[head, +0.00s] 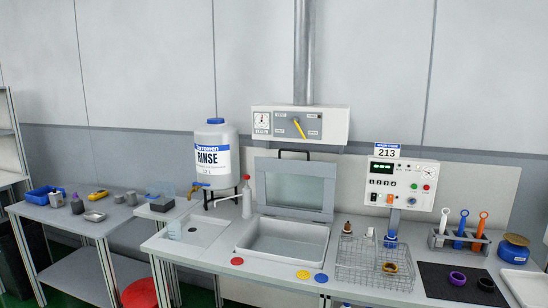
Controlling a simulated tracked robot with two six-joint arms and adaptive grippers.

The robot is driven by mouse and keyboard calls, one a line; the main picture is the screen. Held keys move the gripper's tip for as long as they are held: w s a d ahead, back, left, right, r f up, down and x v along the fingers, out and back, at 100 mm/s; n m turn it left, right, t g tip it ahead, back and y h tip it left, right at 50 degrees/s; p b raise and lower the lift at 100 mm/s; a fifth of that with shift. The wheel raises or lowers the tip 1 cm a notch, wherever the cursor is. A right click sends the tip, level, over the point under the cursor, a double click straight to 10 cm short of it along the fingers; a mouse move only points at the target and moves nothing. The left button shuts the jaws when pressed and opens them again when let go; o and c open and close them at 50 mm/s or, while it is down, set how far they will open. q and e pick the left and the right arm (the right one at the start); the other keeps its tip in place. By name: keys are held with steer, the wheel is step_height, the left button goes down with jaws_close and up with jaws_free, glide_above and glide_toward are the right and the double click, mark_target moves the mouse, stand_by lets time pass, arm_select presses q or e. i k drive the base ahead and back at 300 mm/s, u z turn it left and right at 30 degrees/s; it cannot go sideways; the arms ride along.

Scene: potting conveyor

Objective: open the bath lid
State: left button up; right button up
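The bath (328,258) is a pale rectangular basin set in the bench at the centre of the head view, and its inside shows. The bath lid (325,215), a grey frame with a clear window, stands raised and leaning back at the basin's rear edge. Its dark handle (294,151) is at the top edge. No gripper is in view.
A wire basket (376,270) with small items stands right of the bath. A white bottle with a red top (247,197) and a large rinse tank (216,150) stand to its left. A control panel (403,184) and a hood (322,124) are behind.

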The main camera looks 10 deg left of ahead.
mark_target(327, 170)
steer(key=u, duration=0.5)
steer(key=k, duration=0.15)
steer(key=u, duration=0.35)
steer(key=i, duration=0.95)
steer(key=u, duration=0.05)
